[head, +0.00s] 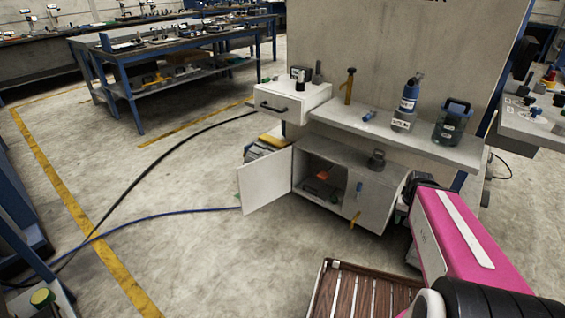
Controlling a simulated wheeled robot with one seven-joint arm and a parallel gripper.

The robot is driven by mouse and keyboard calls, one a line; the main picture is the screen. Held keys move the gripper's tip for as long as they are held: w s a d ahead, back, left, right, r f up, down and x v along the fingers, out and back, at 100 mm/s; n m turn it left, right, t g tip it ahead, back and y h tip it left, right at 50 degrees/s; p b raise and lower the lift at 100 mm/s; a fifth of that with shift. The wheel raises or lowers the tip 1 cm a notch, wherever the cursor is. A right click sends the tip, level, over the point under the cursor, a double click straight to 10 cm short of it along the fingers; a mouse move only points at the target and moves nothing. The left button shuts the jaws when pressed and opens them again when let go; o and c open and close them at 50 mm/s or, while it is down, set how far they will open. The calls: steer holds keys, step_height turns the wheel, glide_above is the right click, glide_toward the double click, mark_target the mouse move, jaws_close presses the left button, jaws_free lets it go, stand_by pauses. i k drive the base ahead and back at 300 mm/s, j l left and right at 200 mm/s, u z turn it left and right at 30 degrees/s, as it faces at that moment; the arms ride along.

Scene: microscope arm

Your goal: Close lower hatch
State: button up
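The lower hatch is a white door (265,181) on the left side of the low cabinet (336,157) under the shelf. It stands swung wide open to the left, so the compartment (318,181) shows, with an orange-red item (323,175) inside. My pink and white arm fills the lower right of the head view, to the right of the cabinet and apart from the open door. The fingers of my gripper cannot be made out, and nothing held is visible.
An open white drawer (292,103) juts out above the hatch. The shelf (440,148) carries bottles and tools. A brown slatted crate (365,296) stands on the floor in front. A blue hose (165,212) runs toward the hatch; the floor left of it is mostly clear.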

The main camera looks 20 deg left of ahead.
mark_target(261, 181)
steer(key=i+j+z, duration=0.1)
steer(key=j+z, duration=0.2)
steer(key=j, duration=0.25)
steer(key=j+z, duration=0.35)
steer(key=j, duration=0.15)
steer(key=j+z, duration=0.3)
steer(key=j, duration=0.3)
steer(key=j+z, duration=0.35)
steer(key=j, duration=0.2)
steer(key=k+j+z, duration=0.3)
steer(key=j, duration=0.2)
steer(key=k+j+z, duration=0.1)
steer(key=j+z, duration=0.25)
steer(key=j, duration=0.15)
steer(key=k+j+z, duration=0.3)
steer(key=j, duration=0.15)
steer(key=k+j+z, duration=0.55)
steer(key=k, duration=0.2)
steer(key=k+j+z, duration=0.2)
steer(key=k, duration=0.25)
steer(key=k+j+z, duration=0.1)
steer(key=k, duration=0.45)
steer(key=j+u, duration=0.55)
steer(key=u, duration=0.15)
steer(key=k+j+u, duration=0.1)
steer(key=u, duration=0.2)
steer(key=k+j+u, duration=0.2)
steer(key=k+j, duration=0.1)
steer(key=k, duration=0.1)
